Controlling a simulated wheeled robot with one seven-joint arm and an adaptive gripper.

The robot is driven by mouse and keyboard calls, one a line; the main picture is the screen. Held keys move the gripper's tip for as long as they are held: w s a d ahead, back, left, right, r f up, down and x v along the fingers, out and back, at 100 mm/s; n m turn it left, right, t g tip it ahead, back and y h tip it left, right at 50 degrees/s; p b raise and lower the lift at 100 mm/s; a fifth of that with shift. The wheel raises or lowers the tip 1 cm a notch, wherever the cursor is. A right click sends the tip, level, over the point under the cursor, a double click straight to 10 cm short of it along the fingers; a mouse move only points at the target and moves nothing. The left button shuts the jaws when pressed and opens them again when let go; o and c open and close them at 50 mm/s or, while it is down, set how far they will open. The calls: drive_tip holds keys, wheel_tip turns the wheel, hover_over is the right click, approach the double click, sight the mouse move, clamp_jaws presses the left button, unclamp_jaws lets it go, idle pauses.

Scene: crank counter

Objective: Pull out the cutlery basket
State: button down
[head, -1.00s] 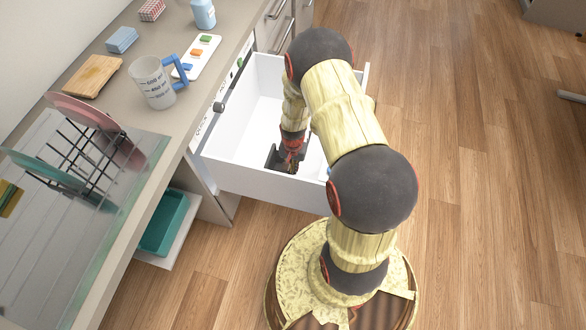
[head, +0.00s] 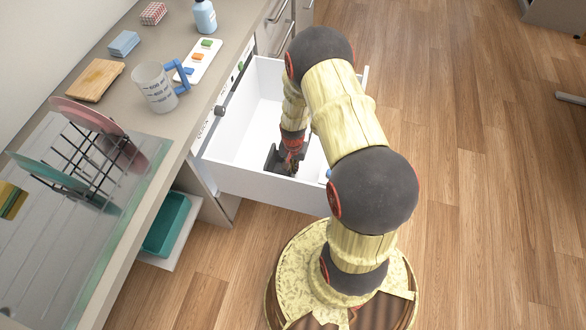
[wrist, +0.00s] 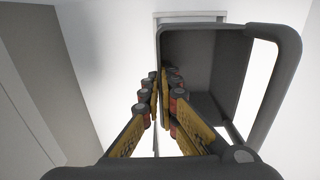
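The cutlery basket (wrist: 204,60) is a dark grey open box with a thick rim and a loop handle on its right in the wrist view. It stands inside the white pulled-out drawer (head: 262,188), where the head view shows only a dark part of it (head: 281,160). My gripper (wrist: 163,78) reaches down into the drawer at the basket's left side in the wrist view. Its fingers are close together and appear shut on the basket's side wall, one finger on each side. In the head view my arm hides part of the drawer and basket.
The drawer's walls enclose the basket and gripper. The counter (head: 205,105) on the left bears a measuring mug (head: 153,88), a dish rack with plates (head: 92,165), a cutting board (head: 95,80) and a bottle (head: 204,16). The wooden floor on the right is clear.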

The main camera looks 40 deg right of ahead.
drive_tip(key=shift+r+p, duration=1.45)
drive_tip(key=shift+r, duration=0.7)
